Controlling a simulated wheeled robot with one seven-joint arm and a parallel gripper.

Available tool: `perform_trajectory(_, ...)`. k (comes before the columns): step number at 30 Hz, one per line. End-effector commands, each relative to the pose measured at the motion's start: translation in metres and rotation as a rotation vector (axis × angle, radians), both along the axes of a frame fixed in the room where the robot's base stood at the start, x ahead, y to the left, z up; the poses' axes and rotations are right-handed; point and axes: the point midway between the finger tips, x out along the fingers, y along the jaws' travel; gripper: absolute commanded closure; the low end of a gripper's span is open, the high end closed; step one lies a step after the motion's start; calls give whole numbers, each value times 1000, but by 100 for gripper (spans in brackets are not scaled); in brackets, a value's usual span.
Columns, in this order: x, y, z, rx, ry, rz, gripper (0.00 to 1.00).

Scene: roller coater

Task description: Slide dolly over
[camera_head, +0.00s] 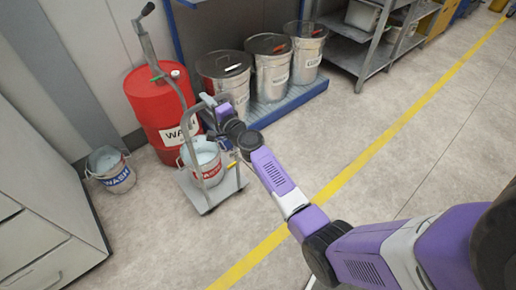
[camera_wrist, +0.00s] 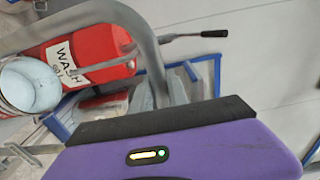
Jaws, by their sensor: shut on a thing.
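The dolly (camera_head: 230,185) is a small grey platform cart with an upright tube handle. It stands on the floor in front of the red drum. A metal bucket (camera_head: 203,160) with a red-lettered label sits on its platform. My gripper (camera_head: 208,101) is shut on the dolly's handle near its top. In the wrist view the handle's bent grey tube (camera_wrist: 146,42) runs up to my purple gripper body, which hides the grip itself. The bucket (camera_wrist: 28,84) also shows at the left there.
A red WASH drum (camera_head: 157,104) with a hand pump stands close behind the dolly. Another bucket (camera_head: 111,172) is to the left, near a grey cabinet (camera_head: 40,215). Lidded bins (camera_head: 271,72) stand on a blue pallet behind. Floor is clear to the right, crossed by a yellow line (camera_head: 372,151).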

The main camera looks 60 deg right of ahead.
Motion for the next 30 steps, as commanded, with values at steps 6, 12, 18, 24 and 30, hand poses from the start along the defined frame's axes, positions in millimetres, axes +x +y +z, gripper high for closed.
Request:
perform_trajectory(6,-1,1,-5,3,7,0,56)
perform_trajectory(12,0,0,-2,2,3,0,56)
perform_trajectory(18,0,0,-1,0,1,0,56)
perform_trajectory(24,-11,4,0,1,1,-1,56)
perform_trajectory(30,-38,12,0,0,1,0,56)
